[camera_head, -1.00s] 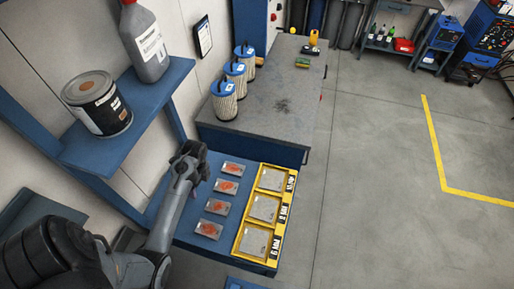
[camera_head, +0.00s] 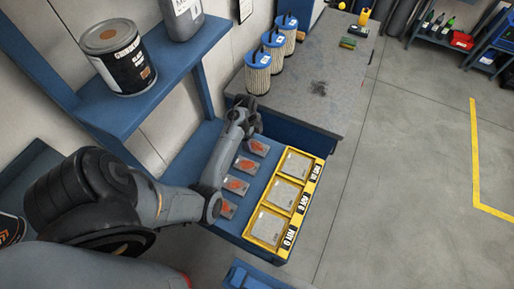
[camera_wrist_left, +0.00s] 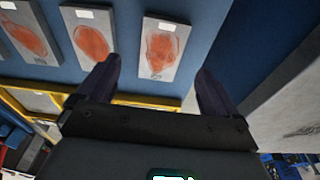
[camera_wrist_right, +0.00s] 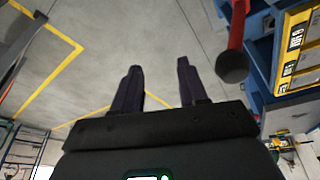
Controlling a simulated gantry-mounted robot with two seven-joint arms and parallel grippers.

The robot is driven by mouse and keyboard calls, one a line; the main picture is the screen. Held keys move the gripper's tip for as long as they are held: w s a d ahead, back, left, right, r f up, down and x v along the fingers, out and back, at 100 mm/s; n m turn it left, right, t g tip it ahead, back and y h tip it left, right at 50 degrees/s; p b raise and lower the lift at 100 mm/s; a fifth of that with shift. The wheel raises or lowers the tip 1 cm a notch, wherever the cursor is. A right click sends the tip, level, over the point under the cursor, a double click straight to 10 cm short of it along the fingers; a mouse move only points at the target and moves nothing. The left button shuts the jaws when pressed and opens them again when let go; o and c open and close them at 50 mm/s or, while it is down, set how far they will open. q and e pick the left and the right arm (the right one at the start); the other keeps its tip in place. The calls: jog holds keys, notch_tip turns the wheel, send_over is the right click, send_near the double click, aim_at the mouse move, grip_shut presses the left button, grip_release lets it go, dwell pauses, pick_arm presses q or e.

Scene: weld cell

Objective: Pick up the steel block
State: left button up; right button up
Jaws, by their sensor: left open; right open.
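Several small grey steel blocks with orange-red marks lie in a row on the blue bench, among them the far one (camera_head: 257,147) and a nearer one (camera_head: 236,186). In the left wrist view, one block (camera_wrist_left: 163,47) shows between the fingers and another (camera_wrist_left: 88,38) lies to its left. My left gripper (camera_wrist_left: 157,68) is open and empty, above the far end of the row; it also shows in the head view (camera_head: 243,112). My right gripper (camera_wrist_right: 159,68) is open and empty over the floor, seen only in its wrist view.
A yellow tray (camera_head: 250,237) with three grey plates stands right of the blocks. The grey workbench (camera_head: 310,95) with three blue-capped filters (camera_head: 272,52) is behind. A blue shelf (camera_head: 110,118) holding a can (camera_head: 120,60) overhangs at left. The floor right is clear.

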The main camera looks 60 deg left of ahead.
aim_at(257, 147)
pick_arm(q)
jog(key=shift+w+d+f, duration=0.15)
jog(key=shift+f, duration=0.7)
jog(key=shift+w+d+f, duration=0.1)
jog(key=shift+f, duration=0.8)
jog(key=shift+w+d+f, duration=0.15)
jog(key=shift+f, duration=0.7)
jog(key=shift+c, duration=0.2)
jog(key=c, duration=1.7)
grip_shut()
jog(key=shift+r, duration=0.2)
